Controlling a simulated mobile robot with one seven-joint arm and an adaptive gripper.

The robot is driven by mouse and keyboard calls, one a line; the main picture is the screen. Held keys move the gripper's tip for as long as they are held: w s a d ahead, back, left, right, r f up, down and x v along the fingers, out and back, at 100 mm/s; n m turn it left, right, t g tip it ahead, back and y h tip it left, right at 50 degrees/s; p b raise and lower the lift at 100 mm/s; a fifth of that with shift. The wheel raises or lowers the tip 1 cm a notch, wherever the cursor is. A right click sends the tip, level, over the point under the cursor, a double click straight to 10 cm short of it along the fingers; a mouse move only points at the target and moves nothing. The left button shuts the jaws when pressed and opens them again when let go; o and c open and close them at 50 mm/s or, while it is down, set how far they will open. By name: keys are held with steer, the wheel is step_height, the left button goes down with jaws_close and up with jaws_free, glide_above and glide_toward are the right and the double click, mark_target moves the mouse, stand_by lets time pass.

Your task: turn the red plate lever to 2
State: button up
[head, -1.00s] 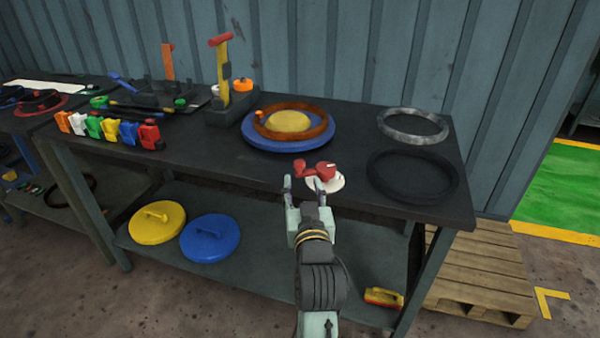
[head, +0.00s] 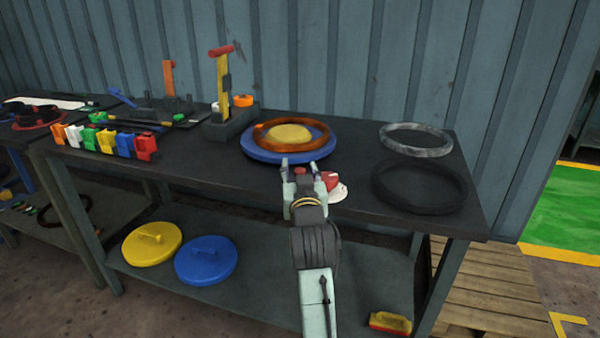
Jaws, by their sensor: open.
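The red plate lever (head: 330,180) sits on a white round base (head: 338,193) at the front edge of the dark bench. A small red part of it also shows between my fingers. My gripper (head: 299,164) is open, over the bench's front edge, at the left of the lever and partly in front of it. The gripper hides much of the lever and base. I cannot tell whether the fingers touch the lever. No number markings can be read.
A blue disc (head: 256,153) with a copper ring (head: 262,142) lies behind my gripper. A grey ring (head: 415,150) and a black ring (head: 420,205) lie at right. A yellow-handled lever stand (head: 223,85) and several coloured blocks are at left. Yellow and blue lids lie on the lower shelf.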

jaws_close()
stand_by(0.6)
stand_by(0.3)
